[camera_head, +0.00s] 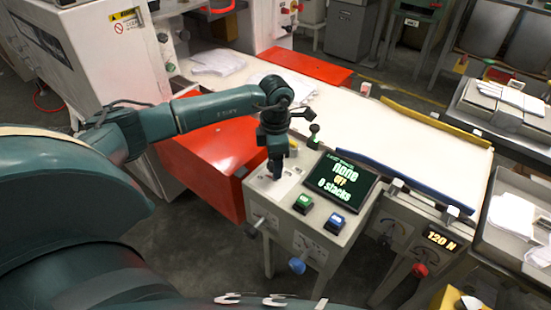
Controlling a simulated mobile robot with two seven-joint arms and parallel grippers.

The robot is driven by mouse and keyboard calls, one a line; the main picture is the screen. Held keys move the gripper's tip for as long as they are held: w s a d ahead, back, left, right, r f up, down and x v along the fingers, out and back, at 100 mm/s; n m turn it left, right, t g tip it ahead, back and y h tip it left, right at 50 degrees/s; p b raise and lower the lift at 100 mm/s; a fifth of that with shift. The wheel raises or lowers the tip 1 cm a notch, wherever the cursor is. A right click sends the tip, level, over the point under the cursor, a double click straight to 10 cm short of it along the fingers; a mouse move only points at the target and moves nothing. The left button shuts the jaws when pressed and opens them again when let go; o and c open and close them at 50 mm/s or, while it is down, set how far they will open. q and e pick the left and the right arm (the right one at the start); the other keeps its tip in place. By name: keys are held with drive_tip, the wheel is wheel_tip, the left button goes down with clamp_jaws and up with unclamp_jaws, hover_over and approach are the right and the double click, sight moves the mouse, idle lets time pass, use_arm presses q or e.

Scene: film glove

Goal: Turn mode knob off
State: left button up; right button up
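My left gripper (275,172) points down at the left part of the box's top panel. Its fingers are small and dark here, and whether they are open or touch a control is unclear. No label marks the mode knob; a control under the gripper would be hidden. On the box's front are a blue knob (297,265) and a dark-tipped knob (252,230). My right gripper is not in view.
A white conveyor (400,140) with blue and yellow rails extends right. A "120 N" readout (441,240) is at right.

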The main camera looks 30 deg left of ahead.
use_arm(q)
wheel_tip(320, 180, up, 13)
drive_tip(key=shift+b, duration=0.35)
drive_tip(key=shift+f, duration=0.1)
idle(0.3)
